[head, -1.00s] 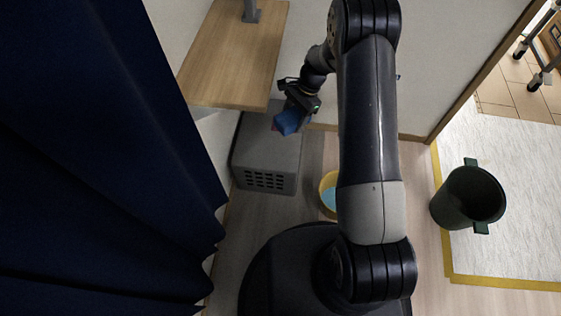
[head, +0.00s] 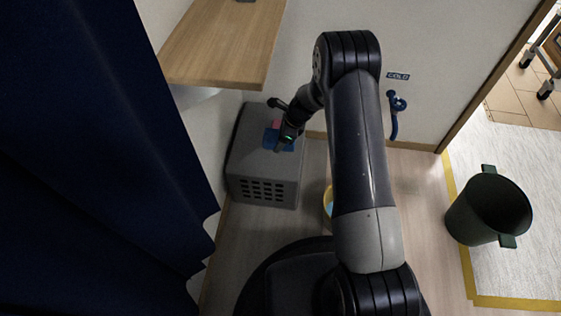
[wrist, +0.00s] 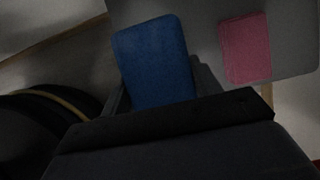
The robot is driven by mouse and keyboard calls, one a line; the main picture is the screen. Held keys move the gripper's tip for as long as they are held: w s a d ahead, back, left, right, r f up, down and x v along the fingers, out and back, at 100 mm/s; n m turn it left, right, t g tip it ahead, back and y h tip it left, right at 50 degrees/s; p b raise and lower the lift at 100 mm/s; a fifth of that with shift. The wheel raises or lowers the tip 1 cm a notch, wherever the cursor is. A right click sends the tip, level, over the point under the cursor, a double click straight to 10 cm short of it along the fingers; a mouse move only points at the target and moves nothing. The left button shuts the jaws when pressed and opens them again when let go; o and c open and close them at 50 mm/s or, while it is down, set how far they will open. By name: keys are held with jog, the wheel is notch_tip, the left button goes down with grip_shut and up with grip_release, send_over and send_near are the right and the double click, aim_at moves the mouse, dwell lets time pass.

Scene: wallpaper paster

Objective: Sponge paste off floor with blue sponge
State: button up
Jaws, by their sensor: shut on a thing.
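The blue sponge (head: 270,139) is in my gripper (head: 284,143), above or on the top of a grey box; I cannot tell whether it touches the box. In the wrist view the blue sponge (wrist: 153,58) stands out between the dark jaws, which are shut on it. A pink sponge (wrist: 245,47) lies on the grey surface to its right, apart from it. I see no clear paste on the wood floor (head: 410,190); my arm and base hide part of it.
The grey box (head: 240,165) with a slotted front stands under a wooden shelf (head: 222,45). A yellow bucket (head: 328,197) is partly hidden behind my arm. A dark green bin (head: 470,220) stands right, by yellow tape and a white sheet. A blue curtain (head: 90,150) fills the left.

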aim_at(277, 160)
notch_tip(277, 160, down, 10)
jog(key=b, duration=0.4)
jog(key=shift+r, duration=0.2)
jog(key=shift+f+b, duration=0.3)
jog(key=o, duration=1)
jog(key=shift+r, duration=0.15)
jog(key=p+v, duration=0.1)
jog(key=v, duration=0.2)
jog(key=p+v, duration=0.2)
jog(key=v, duration=0.2)
jog(key=s+p+v, duration=0.1)
jog(key=p+v, duration=0.1)
jog(key=v, duration=0.1)
jog(key=shift+r, duration=0.4)
